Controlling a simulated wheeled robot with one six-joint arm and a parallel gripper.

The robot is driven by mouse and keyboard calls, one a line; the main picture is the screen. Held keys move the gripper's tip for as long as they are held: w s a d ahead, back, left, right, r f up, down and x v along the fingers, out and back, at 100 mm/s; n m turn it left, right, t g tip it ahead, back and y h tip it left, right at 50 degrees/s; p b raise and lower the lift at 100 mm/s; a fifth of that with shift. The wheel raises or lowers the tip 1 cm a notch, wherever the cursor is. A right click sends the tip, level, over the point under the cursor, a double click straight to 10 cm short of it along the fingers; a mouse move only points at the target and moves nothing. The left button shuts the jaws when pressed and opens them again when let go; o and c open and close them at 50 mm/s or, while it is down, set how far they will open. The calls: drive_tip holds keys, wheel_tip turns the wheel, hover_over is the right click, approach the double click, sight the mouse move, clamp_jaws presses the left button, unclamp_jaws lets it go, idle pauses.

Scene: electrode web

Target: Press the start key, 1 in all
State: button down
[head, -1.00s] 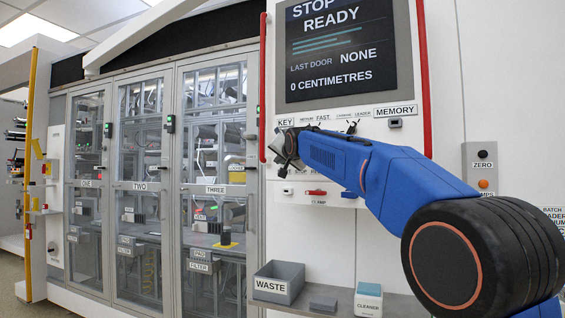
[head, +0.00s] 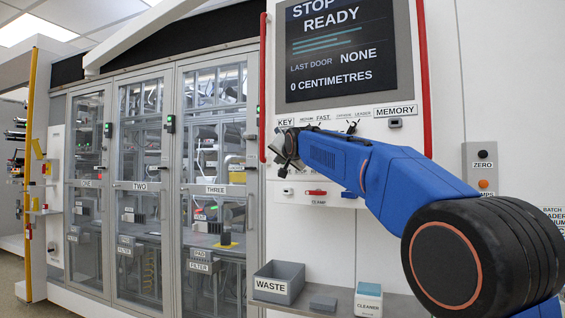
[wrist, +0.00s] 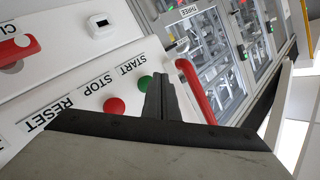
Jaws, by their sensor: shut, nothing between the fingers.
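The green start key (wrist: 145,83) shows in the wrist view beside the START label, on the white panel. The red stop key (wrist: 114,106) is next to it, beside the STOP label. My gripper (wrist: 159,80) is shut and empty. Its fingertips lie beside the green key in the picture and overlap its right edge; I cannot tell whether they touch it. In the head view my gripper (head: 283,160) is at the left side of the panel, below the KEY label, and the start key is hidden there.
The screen (head: 335,50) reads STOP READY, last door NONE, 0 centimetres. A red rail (wrist: 197,92) runs close beside my fingers. A red clamp lever (wrist: 18,50) is on the same panel. Below are a waste bin (head: 278,284) and a cleaner box (head: 368,299) on a shelf.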

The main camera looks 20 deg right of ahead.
drive_tip(key=shift+w+d, duration=0.15)
drive_tip(key=shift+w+d, duration=0.15)
idle(0.4)
drive_tip(key=shift+w+d, duration=0.35)
idle(1.0)
drive_tip(key=shift+s+a, duration=0.6)
drive_tip(key=shift+s, duration=0.05)
